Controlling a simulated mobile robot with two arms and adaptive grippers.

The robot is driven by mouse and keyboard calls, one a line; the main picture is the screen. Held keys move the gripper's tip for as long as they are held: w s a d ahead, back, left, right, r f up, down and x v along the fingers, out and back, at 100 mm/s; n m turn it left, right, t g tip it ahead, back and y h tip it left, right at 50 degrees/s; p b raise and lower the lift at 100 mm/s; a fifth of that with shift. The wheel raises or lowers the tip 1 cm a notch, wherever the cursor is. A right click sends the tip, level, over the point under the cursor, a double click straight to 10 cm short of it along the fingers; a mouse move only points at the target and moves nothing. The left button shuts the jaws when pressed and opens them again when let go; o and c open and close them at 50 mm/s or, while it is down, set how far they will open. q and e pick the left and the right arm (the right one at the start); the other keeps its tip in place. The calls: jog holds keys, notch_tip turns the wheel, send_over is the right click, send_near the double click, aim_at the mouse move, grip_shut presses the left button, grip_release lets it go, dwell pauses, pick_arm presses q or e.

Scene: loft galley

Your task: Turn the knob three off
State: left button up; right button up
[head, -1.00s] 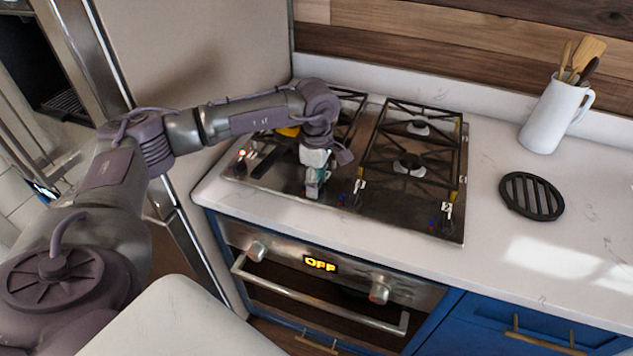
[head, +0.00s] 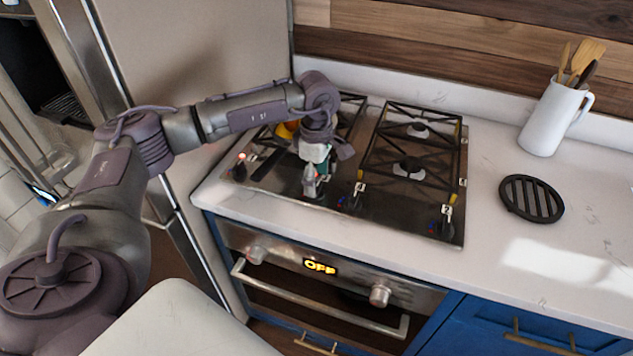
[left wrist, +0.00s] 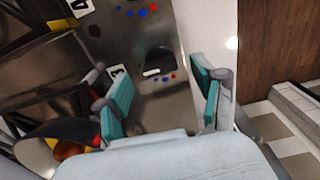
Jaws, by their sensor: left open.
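Knob three (left wrist: 158,62) is a dark knob with a white mark on the steel hob panel, next to a white "3" label (left wrist: 117,73). Red and blue dots lie beside it. My left gripper (left wrist: 160,92) has teal finger pads, spread apart, one on each side of the knob in the left wrist view; I cannot tell whether they touch it. In the head view the left gripper (head: 311,183) points down over the front of the hob (head: 400,212) and hides the knob. My right gripper is not in view.
Other knobs (head: 352,198) sit along the hob's front, beside black grates (head: 410,165). A white utensil jug (head: 553,115) and black trivet (head: 532,197) stand right on open counter.

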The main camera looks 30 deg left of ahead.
pick_arm(q)
notch_tip(320, 180, up, 10)
dwell(0.3)
dwell(0.5)
